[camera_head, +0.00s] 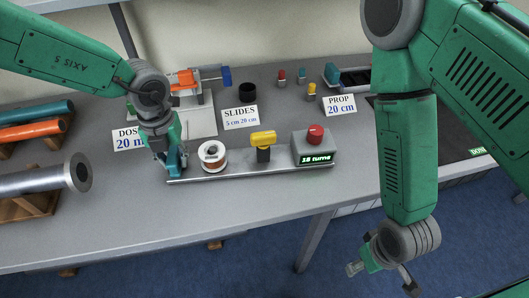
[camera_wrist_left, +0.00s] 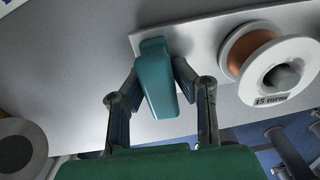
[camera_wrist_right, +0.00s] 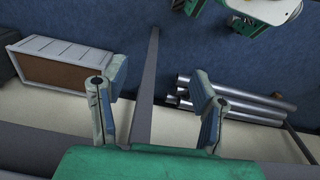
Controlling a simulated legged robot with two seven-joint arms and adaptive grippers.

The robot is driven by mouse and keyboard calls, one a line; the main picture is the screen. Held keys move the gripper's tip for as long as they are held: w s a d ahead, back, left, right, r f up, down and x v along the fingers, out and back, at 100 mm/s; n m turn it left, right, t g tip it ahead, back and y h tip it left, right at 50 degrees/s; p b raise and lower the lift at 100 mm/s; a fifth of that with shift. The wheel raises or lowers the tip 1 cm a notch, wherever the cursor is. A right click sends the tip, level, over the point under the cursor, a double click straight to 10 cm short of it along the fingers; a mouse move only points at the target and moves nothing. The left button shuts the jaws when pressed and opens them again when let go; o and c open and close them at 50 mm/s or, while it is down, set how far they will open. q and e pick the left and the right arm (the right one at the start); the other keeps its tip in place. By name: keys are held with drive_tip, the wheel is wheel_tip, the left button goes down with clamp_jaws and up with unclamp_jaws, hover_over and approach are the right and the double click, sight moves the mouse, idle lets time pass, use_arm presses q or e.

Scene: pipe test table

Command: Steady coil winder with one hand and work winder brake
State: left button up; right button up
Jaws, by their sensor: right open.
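The coil winder is a long flat metal base (camera_head: 225,173) on the table. A teal upright grip (camera_wrist_left: 157,80) stands at its left end, beside a white spool (camera_head: 212,157) of copper wire, also in the left wrist view (camera_wrist_left: 270,65). A yellow-topped lever (camera_head: 263,140) on a dark post stands mid-base; I cannot tell whether it is the brake. A grey box with a red knob (camera_head: 315,134) and a display reading "18 turns" is at the right end. My left gripper (camera_wrist_left: 157,78) is shut on the teal grip. My right gripper (camera_head: 380,268) is open, empty, off the table's front.
Signs, small coloured pieces (camera_head: 301,76) and an orange-and-blue clamp (camera_head: 186,80) stand behind the winder. Pipes on wooden racks (camera_head: 30,205) lie left. The table front before the winder is clear. Below my right gripper are a crate (camera_wrist_right: 65,72) and metal pipes (camera_wrist_right: 250,103).

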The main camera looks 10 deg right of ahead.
sight(265, 133)
drive_tip(key=shift+d, duration=0.1)
drive_tip(key=o, duration=0.4)
drive_tip(key=shift+d, duration=0.2)
drive_tip(key=shift+o, duration=0.2)
drive_tip(key=w+a+r+n+g+y, duration=0.25)
drive_tip(key=a+n, duration=0.55)
drive_tip(key=n, duration=0.6)
drive_tip(key=w+a+r+n+h, duration=0.1)
drive_tip(key=w+r+n, duration=0.2)
drive_tip(key=n, duration=0.4)
drive_tip(key=w+a+r+n+h, duration=0.1)
drive_tip(key=w+a+r+n, duration=0.1)
drive_tip(key=w+r+n, duration=0.2)
drive_tip(key=w+a+r+n+g+h, duration=0.1)
drive_tip(key=w+r+n, duration=0.3)
drive_tip(key=n, duration=0.6)
drive_tip(key=shift+a+r+n+h, duration=0.15)
drive_tip(key=shift+r+n+h, duration=0.15)
drive_tip(key=shift+r, duration=0.4)
drive_tip(key=w+a+r+t+y, duration=0.1)
drive_tip(key=w+a+r+t, duration=0.35)
drive_tip(key=w+r, duration=1.05)
drive_tip(key=shift+g, duration=0.8)
drive_tip(key=f, duration=0.7)
drive_tip(key=s+a+f, duration=0.1)
drive_tip(key=f, duration=0.2)
drive_tip(key=shift+a+f, duration=0.1)
drive_tip(key=shift+f, duration=0.1)
